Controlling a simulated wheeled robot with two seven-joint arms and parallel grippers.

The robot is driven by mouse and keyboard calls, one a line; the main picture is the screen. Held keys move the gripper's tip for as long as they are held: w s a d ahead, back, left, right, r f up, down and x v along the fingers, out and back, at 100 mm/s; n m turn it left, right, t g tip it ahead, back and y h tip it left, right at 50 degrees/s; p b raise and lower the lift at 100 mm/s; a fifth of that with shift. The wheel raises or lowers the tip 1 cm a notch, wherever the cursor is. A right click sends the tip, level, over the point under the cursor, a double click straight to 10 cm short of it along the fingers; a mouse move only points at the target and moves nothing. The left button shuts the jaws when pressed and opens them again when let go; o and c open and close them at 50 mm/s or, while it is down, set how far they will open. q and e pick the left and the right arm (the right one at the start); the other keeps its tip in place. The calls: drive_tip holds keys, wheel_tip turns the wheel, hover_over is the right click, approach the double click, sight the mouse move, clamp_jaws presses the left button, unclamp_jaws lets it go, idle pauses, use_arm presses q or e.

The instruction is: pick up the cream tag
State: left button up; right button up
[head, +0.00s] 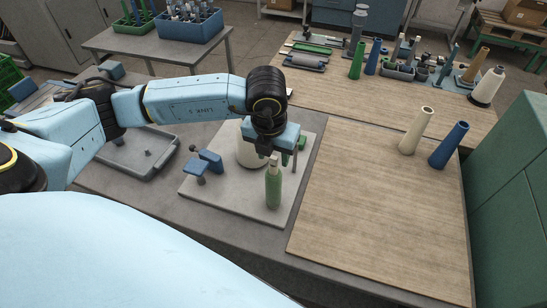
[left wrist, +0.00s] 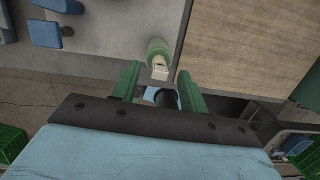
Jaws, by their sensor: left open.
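A small cream tag (head: 273,160) shows at the top of an upright green bottle-shaped piece (head: 273,187) on a grey board. In the left wrist view the cream tag (left wrist: 160,70) lies against the green piece (left wrist: 158,48), close to the gap between my fingertips. My left gripper (head: 280,150) is open above and just behind the green piece, pointing down. Its two green fingers (left wrist: 159,76) stand apart in the left wrist view, with nothing visibly clamped. Whether a finger touches the tag cannot be told. My right gripper is in neither view.
A pale cone (head: 248,152) stands partly hidden behind my gripper. A blue fixture (head: 203,165) is on the board's left. A cream cone (head: 416,131) and a blue cone (head: 448,147) stand on the right mat (head: 370,220), whose front is clear. A grey tray (head: 140,155) is at left.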

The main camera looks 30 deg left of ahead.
sight(273, 158)
use_arm(q)
drive_tip(key=c, duration=0.8)
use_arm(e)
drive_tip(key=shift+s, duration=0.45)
use_arm(q)
drive_tip(key=shift+r, duration=0.25)
drive_tip(key=shift+r+p, duration=0.3)
drive_tip(key=shift+r, duration=5.95)
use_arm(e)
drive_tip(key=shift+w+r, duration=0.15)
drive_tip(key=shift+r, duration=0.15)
